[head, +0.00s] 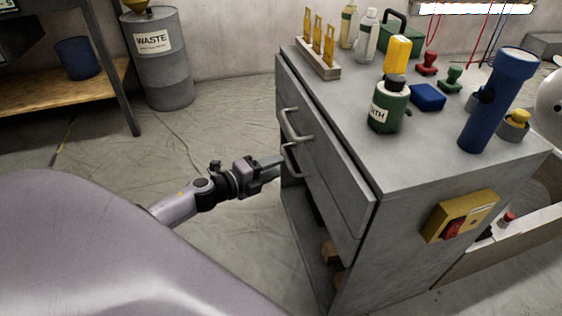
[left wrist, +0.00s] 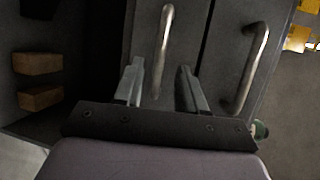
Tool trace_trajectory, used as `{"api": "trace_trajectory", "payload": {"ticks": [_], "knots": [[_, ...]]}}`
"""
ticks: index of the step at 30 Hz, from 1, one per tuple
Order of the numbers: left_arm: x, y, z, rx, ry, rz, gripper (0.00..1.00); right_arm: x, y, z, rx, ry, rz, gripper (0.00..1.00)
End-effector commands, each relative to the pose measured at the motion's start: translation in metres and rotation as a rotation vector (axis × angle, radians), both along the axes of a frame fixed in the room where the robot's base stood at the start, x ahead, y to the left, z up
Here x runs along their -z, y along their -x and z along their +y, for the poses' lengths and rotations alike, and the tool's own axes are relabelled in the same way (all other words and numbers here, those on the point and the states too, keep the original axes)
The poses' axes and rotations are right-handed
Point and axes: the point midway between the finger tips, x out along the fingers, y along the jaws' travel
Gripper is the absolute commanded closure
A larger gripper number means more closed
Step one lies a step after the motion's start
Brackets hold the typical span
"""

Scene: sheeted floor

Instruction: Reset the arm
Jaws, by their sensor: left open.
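My left gripper (head: 272,167) is at the drawer front of the grey cabinet (head: 362,262), close to the lower metal handle (head: 290,160). In the left wrist view its two fingers (left wrist: 160,88) are apart, with one drawer handle (left wrist: 162,50) showing between and beyond them. I cannot tell whether the fingers touch that handle. A second handle (left wrist: 255,68) stands to the right of the fingers. My left arm (head: 178,205) reaches in from the left. My right gripper is in neither view.
The cabinet top holds a blue flashlight (head: 490,105), a green canister (head: 388,106), a blue box (head: 427,96), stamps and bottles. Wooden blocks (head: 331,254) lie in the cabinet's open lower part. A waste drum (head: 158,62) and a table (head: 60,95) stand behind left. Sheeted floor between is clear.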

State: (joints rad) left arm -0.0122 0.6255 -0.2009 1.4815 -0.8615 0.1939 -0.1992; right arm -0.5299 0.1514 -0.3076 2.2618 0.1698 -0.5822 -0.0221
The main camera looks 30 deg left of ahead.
Motion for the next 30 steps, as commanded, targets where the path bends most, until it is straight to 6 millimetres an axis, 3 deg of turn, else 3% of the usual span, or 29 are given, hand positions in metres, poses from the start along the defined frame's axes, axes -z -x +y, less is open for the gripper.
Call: {"api": "trace_trajectory", "payload": {"ticks": [6, 23, 26, 30], "knots": [[-0.002, 0.009, 0.003, 0.001, -0.001, 0.0, 0.6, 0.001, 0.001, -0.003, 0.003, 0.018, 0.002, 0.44], [-0.001, 0.01, 0.002, -0.001, 0.006, 0.001, 0.6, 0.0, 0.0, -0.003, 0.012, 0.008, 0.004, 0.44], [0.0, 0.016, -0.012, -0.02, 0.079, 0.012, 0.6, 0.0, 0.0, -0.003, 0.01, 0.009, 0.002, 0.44], [0.001, 0.04, -0.056, -0.108, 0.363, 0.077, 0.6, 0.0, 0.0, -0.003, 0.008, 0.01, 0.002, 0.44]]}}
